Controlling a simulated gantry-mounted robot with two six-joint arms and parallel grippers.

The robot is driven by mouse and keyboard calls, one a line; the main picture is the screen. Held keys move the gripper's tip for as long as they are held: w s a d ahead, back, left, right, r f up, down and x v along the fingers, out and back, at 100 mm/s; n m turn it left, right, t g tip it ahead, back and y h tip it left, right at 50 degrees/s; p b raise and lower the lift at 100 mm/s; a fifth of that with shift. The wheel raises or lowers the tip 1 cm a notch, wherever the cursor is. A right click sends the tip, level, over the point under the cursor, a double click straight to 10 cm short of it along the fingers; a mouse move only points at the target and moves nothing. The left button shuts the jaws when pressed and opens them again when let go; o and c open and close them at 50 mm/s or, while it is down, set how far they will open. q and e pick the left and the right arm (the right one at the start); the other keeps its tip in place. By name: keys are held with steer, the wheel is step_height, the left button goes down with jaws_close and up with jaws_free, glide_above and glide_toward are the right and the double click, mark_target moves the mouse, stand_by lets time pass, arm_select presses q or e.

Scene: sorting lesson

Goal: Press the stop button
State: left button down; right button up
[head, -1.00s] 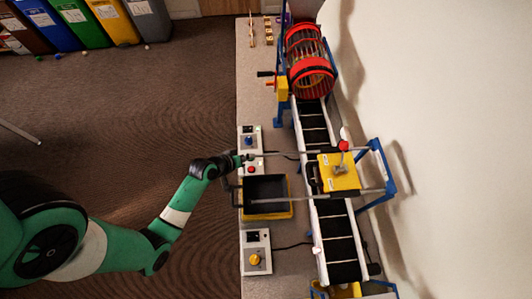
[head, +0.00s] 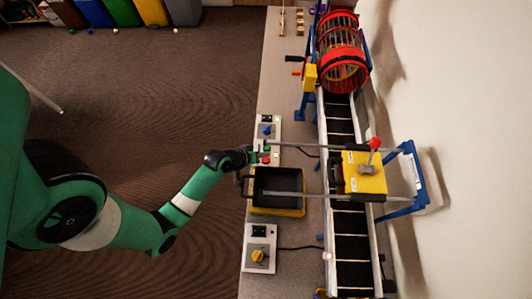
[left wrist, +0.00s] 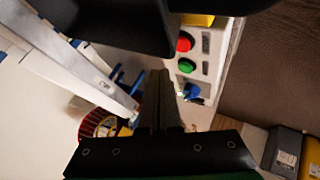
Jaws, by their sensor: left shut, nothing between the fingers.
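The control box (head: 274,128) on the table carries a blue knob (head: 266,130), a green button (head: 265,147) and a red button (head: 265,160); no label is readable. In the left wrist view, the red button (left wrist: 185,42), green button (left wrist: 186,66) and blue knob (left wrist: 192,90) show to the right of the fingers. My left gripper (head: 256,154) is shut and empty, at the box's left edge beside the green and red buttons. Its closed fingers also show in the left wrist view (left wrist: 160,76). I cannot tell its height above the box. My right gripper is out of view.
A black tray (head: 278,207) on a yellow base sits just below the box, close to my left gripper. A second box with a yellow knob (head: 258,255) stands nearer. The conveyor (head: 350,222), yellow unit (head: 364,174) and red drum (head: 342,52) lie to the right.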

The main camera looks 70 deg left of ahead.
mark_target(264, 162)
arm_select(q)
steer(key=shift+f+b, duration=0.5)
steer(key=shift+f, duration=0.7)
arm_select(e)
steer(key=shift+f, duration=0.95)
arm_select(q)
steer(key=shift+f, duration=0.1)
steer(key=shift+f, duration=0.35)
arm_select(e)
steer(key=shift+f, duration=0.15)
arm_select(q)
steer(key=shift+f+b, duration=0.4)
steer(key=shift+b, duration=0.05)
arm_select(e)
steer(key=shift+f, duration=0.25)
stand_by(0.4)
arm_select(q)
steer(key=shift+r+p, duration=0.85)
steer(key=shift+p, duration=0.1)
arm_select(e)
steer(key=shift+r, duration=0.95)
arm_select(q)
steer(key=shift+r, duration=0.1)
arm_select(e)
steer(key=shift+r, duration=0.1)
arm_select(q)
step_height(264, 162, up, 5)
steer(key=p, duration=0.5)
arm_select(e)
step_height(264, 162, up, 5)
